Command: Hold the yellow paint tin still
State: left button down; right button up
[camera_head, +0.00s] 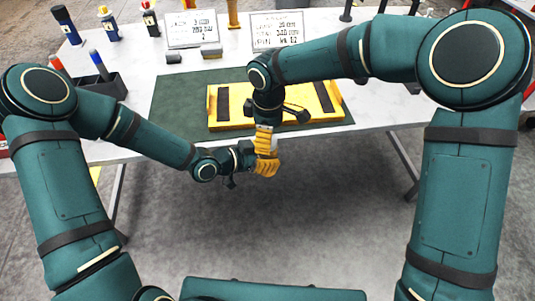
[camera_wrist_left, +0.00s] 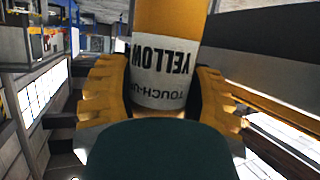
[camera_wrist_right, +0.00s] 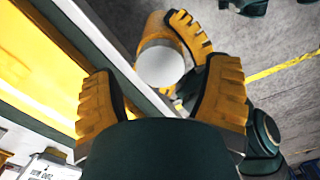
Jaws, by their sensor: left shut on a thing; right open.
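The yellow paint tin (camera_wrist_left: 165,72) has a white label reading YELLOW and TOUCH-UP, upside down in the left wrist view. My left gripper (camera_head: 266,166) is shut on it, with an orange finger on either side. The tin is held in the air just off the table's front edge. In the right wrist view its pale round end (camera_wrist_right: 160,66) faces the camera. My right gripper (camera_wrist_right: 160,98) is open, its fingers spread, with the tin beyond them. I cannot tell whether they touch it. In the head view the orange fingers largely hide the tin.
A yellow tray (camera_head: 222,121) with dark strips lies on a green mat (camera_head: 172,105) on the grey table (camera_head: 140,70). A dark holder (camera_head: 107,88) with markers stands at left. Bottles and two signs (camera_head: 190,28) are behind. Open floor (camera_head: 330,220) lies below the grippers.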

jog(key=shift+f, duration=1.05)
jog(key=c, duration=1.2)
jog(key=o, duration=1.2)
jog(key=shift+r, duration=2.3)
jog(key=o, duration=0.4)
